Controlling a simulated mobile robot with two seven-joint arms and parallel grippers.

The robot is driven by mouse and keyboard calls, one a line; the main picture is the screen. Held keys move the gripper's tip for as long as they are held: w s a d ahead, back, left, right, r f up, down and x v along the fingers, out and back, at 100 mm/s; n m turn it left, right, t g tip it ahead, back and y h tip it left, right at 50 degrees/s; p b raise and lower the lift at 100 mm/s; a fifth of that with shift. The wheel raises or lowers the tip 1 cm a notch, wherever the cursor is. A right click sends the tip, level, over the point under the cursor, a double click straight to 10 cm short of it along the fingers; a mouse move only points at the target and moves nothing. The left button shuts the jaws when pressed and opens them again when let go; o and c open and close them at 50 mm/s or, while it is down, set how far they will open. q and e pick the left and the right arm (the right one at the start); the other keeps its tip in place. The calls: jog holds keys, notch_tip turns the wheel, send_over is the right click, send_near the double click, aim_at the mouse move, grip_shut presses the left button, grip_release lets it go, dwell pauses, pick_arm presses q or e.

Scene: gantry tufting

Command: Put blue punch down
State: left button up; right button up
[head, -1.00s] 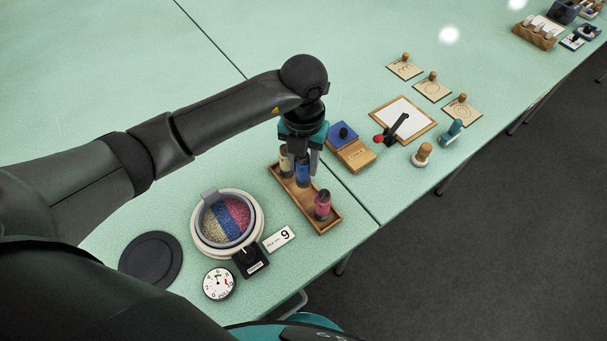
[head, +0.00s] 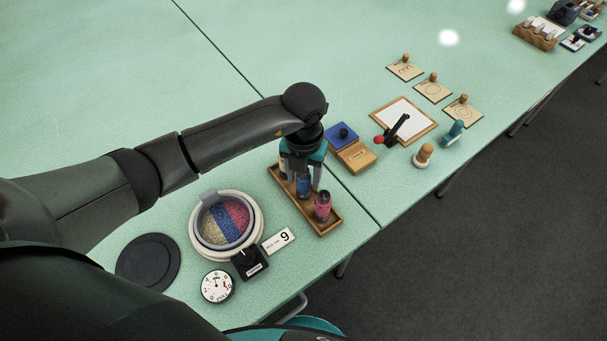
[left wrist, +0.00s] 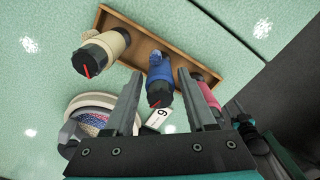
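The blue punch (head: 304,187) stands in the middle of the wooden tray (head: 328,228), between the pink punch (head: 322,205) and the cream punch, which is mostly hidden behind my gripper in the head view. My left gripper (head: 304,178) is over the tray, pointing down. In the left wrist view, the fingers (left wrist: 160,80) are apart, with a gap on each side of the blue punch (left wrist: 160,72). There the cream punch (left wrist: 104,47) is left of the fingers and the pink punch (left wrist: 208,92) is partly behind the right finger. My right gripper is not in view.
A round pot of coloured grains (head: 226,222), a card reading 9 (head: 278,241), a dial (head: 217,286) and a black disc (head: 148,260) lie nearer. A blue pad on a wooden box (head: 357,156) and a framed white sheet (head: 418,112) lie to the right.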

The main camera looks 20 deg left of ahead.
pick_arm(q)
jog(key=shift+o, duration=0.8)
notch_tip(320, 180, up, 12)
jog(key=shift+r+p, duration=0.2)
jog(key=shift+p, duration=0.55)
